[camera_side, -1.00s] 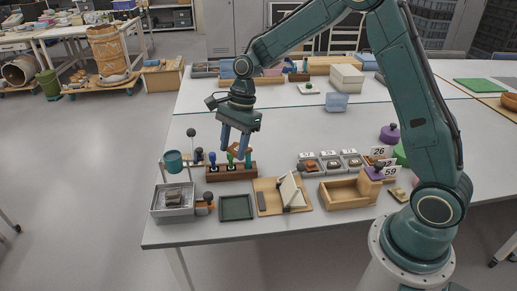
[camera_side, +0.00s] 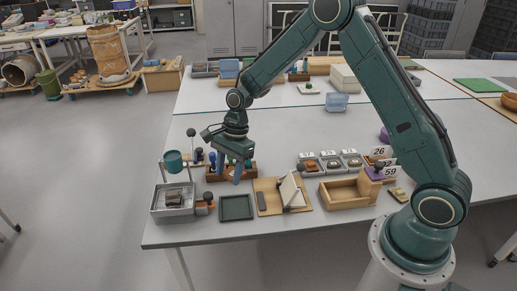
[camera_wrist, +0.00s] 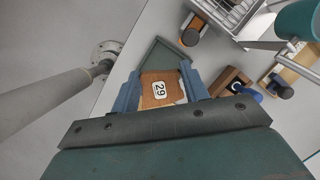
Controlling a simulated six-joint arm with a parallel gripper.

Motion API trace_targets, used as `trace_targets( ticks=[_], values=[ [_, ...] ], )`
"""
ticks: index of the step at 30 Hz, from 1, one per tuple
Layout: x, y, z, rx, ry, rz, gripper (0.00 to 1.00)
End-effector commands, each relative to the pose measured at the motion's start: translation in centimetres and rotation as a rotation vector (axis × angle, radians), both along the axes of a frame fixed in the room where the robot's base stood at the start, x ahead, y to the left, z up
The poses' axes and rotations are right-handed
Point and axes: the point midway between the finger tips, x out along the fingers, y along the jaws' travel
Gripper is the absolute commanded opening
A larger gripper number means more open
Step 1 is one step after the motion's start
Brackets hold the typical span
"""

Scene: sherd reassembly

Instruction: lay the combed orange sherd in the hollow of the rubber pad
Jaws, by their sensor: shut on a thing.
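The orange-brown sherd (camera_wrist: 150,101) with a white number tag is between my gripper's fingers (camera_wrist: 160,82) in the wrist view. My gripper is shut on it, one blue finger on each side. I cannot make out the combing clearly. The rubber pad (camera_side: 236,207) is a dark green square with a raised rim, flat near the table's front edge. Its hollow looks empty in the side view. The pad also shows beyond the sherd in the wrist view (camera_wrist: 164,54), partly covered.
A wooden board (camera_side: 268,206) with an upright white panel lies just right. A wooden box (camera_side: 345,199) stands farther right.

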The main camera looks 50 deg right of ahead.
Motion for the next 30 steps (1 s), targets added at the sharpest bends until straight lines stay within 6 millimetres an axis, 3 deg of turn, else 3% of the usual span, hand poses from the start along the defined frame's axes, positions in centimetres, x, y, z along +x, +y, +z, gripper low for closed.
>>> trace_targets(
  ticks=[6,12,23,30],
  values=[
    [-0.1,0.0,-4.3,0.000,0.004,0.001,0.19],
    [0.0,0.0,-6.9,0.000,0.001,0.000,0.19],
    [0.0,0.0,-7.8,0.000,-0.001,0.001,0.19],
    [0.0,0.0,-10.0,0.000,0.001,0.000,0.19]
  ],
)
